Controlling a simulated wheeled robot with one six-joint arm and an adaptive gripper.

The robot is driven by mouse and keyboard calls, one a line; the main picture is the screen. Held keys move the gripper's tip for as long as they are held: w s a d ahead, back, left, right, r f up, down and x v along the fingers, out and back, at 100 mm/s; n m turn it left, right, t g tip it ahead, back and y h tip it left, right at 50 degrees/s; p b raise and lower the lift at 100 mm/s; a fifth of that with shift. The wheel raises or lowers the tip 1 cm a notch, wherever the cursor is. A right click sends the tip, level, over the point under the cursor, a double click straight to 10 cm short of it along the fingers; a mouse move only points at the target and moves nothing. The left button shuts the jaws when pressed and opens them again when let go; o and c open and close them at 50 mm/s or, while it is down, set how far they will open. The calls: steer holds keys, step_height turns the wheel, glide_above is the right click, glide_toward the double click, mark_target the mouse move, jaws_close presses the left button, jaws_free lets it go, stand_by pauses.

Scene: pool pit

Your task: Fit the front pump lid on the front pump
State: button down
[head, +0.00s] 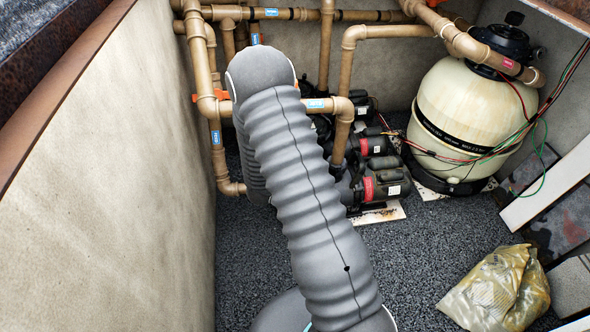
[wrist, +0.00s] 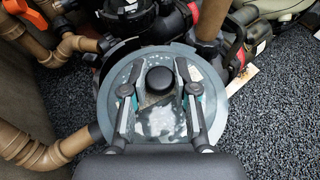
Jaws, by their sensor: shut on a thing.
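In the wrist view, my gripper (wrist: 160,78) is shut on the front pump lid (wrist: 150,124), with a finger on each side of its black knob. The lid is a round, see-through grey disc with whitish patches. It lies across the picture above dark pump parts, and I cannot tell whether it touches the pump or is seated. In the head view, the front pump (head: 381,184) shows as a dark motor with a red label; my arm hides its pot, the lid and my gripper.
Brown pipes (head: 201,70) run along the left and back, and one pipe (wrist: 32,154) runs up to the lid's left edge. A cream filter tank (head: 470,110) stands at the back right. A plastic bag (head: 500,290) lies on gravel at the front right. A wall (head: 120,180) bounds the left.

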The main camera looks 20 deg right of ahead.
steer(key=w+d, duration=0.1)
steer(key=w, duration=0.1)
steer(key=w+d, duration=0.1)
steer(key=w, duration=0.1)
steer(key=w+d, duration=0.2)
steer(key=shift+w+f+p, duration=0.3)
steer(key=shift+f+p, duration=0.1)
step_height(320, 180, down, 5)
steer(key=shift+s+a+r+b, duration=0.1)
steer(key=shift+a+r+b, duration=0.05)
steer(key=shift+b, duration=1.75)
steer(key=shift+r, duration=0.15)
steer(key=shift+a+b, duration=0.15)
steer(key=shift+b, duration=0.3)
steer(key=shift+s+f+b, duration=0.1)
steer(key=shift+f+b, duration=0.35)
steer(key=shift+b, duration=0.2)
steer(key=c, duration=0.8)
jaws_free()
